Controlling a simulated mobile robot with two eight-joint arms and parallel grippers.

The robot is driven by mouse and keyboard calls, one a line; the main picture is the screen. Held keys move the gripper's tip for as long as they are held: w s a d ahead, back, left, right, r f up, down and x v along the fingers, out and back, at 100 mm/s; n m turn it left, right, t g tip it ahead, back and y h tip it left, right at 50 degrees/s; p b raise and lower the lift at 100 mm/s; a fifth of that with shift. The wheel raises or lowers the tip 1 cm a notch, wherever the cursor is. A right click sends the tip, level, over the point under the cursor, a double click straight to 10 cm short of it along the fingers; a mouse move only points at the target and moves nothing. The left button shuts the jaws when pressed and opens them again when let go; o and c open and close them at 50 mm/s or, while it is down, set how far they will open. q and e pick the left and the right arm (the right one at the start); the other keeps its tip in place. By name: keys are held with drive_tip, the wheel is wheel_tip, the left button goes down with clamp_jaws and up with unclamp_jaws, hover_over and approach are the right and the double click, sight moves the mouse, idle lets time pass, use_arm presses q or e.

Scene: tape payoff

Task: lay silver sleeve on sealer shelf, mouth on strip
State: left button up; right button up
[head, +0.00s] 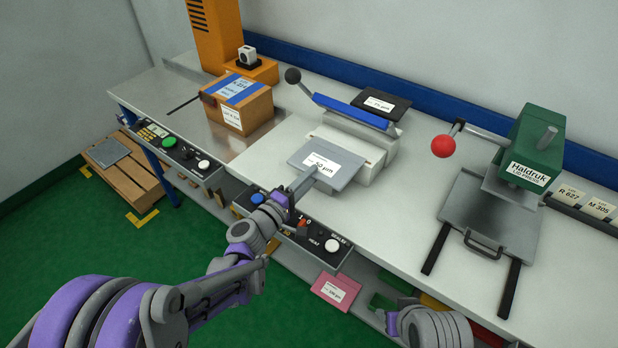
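The silver sleeve (343,179) is a flat grey pouch with a white label, at the front of the sealer. The sealer (376,141) is a pale machine with a blue bar (345,109) raised at the back and a black-knobbed lever (293,76) up at the left. The sleeve hides the shelf, and I cannot tell whether it rests there. The strip cannot be made out. My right gripper is out of view; only part of that arm shows.
A black sleeve (388,101) lies behind the sealer. A taped carton (236,101) stands left, a green press (533,143) with a red-knobbed lever (443,146) right. A control box (318,244) fronts the bench. A pink sleeve (337,289) lies below. The bench between sealer and press is clear.

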use_arm(q)
drive_tip(key=shift+o, duration=0.2)
drive_tip(key=shift+s+a+r, duration=0.1)
drive_tip(key=shift+r, duration=0.1)
drive_tip(key=v, duration=1.2)
drive_tip(key=s+d+f+m+g+y, duration=0.1)
drive_tip(key=s+f+m+g+y, duration=0.15)
drive_tip(key=s, duration=0.25)
drive_tip(key=s+f+m+g+y, duration=0.1)
drive_tip(key=s+f+m+g, duration=0.2)
drive_tip(key=s+m+g, duration=0.15)
drive_tip(key=s+a+f+m+g+y, duration=0.2)
drive_tip(key=s+a+y, duration=0.5)
drive_tip(key=s+a, duration=0.4)
drive_tip(key=shift+s+a+f+m, duration=0.15)
drive_tip(key=shift+s+f+m, duration=0.1)
drive_tip(key=shift+f+m, duration=0.4)
drive_tip(key=shift+r, duration=0.2)
